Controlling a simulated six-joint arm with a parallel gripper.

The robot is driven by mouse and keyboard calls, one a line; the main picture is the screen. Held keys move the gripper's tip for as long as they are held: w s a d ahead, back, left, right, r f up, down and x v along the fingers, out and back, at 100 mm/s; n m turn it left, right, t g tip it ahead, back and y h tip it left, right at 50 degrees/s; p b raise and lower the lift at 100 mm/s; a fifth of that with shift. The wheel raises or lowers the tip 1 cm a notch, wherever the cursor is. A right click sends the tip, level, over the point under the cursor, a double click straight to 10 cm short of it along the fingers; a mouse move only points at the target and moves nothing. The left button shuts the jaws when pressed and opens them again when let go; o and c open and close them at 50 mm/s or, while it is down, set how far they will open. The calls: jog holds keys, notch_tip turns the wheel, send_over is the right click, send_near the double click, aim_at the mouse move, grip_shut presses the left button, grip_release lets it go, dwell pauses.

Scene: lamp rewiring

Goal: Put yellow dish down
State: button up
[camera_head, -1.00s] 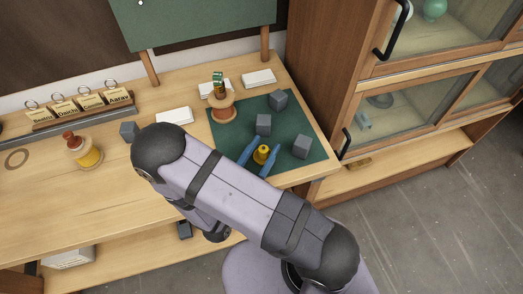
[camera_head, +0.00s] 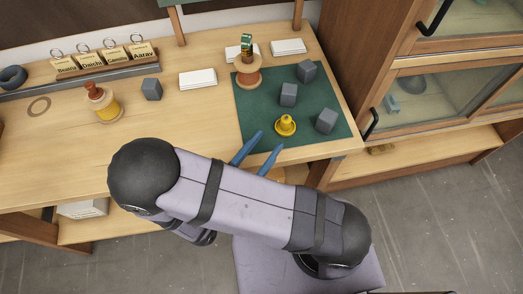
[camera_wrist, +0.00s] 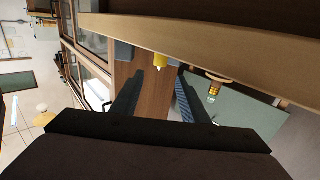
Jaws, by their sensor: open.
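The yellow dish (camera_head: 285,126), a small piece with a knob-like top, rests on the dark green mat (camera_head: 262,112) near its front edge. It also shows beyond my fingertips in the wrist view (camera_wrist: 160,60). My gripper (camera_head: 270,141) has two blue fingers that stand apart with nothing between them. It is in front of the dish and a little to its left, clear of it, near the mat's front edge.
Grey cubes (camera_head: 288,95) stand behind and right of the dish. A spool (camera_head: 247,72) stands at the mat's back left. Another spool (camera_head: 103,104), a grey cube (camera_head: 152,89) and white cards (camera_head: 198,79) are further left. A glass-door cabinet (camera_head: 430,85) borders the right.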

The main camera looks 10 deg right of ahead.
aim_at(284, 122)
jog(key=shift+o, duration=0.6)
jog(key=shift+s+a, duration=0.5)
jog(key=shift+r, duration=0.1)
jog(key=shift+w+d+r+p, duration=0.3)
jog(key=shift+w+r+p, duration=0.1)
jog(key=shift+p, duration=0.75)
jog(key=p, duration=0.1)
jog(key=w+d+p, duration=0.1)
jog(key=p, duration=0.1)
jog(key=shift+w+r+g+y+p, duration=0.1)
jog(key=shift+r+g+y+p, duration=0.2)
jog(key=p+x, duration=0.1)
jog(key=p, duration=0.1)
jog(key=shift+w+d+p, duration=0.1)
jog(key=shift+d+p, duration=0.2)
jog(key=shift+w+d+f+g+y+p, duration=0.2)
jog(key=shift+d+f+g+y+p, duration=0.2)
jog(key=shift+f, duration=0.1)
jog(key=shift+r+b+x, duration=0.2)
jog(key=shift+b+x, duration=0.55)
jog(key=shift+x, duration=2.8)
jog(key=shift+w+a, duration=0.1)
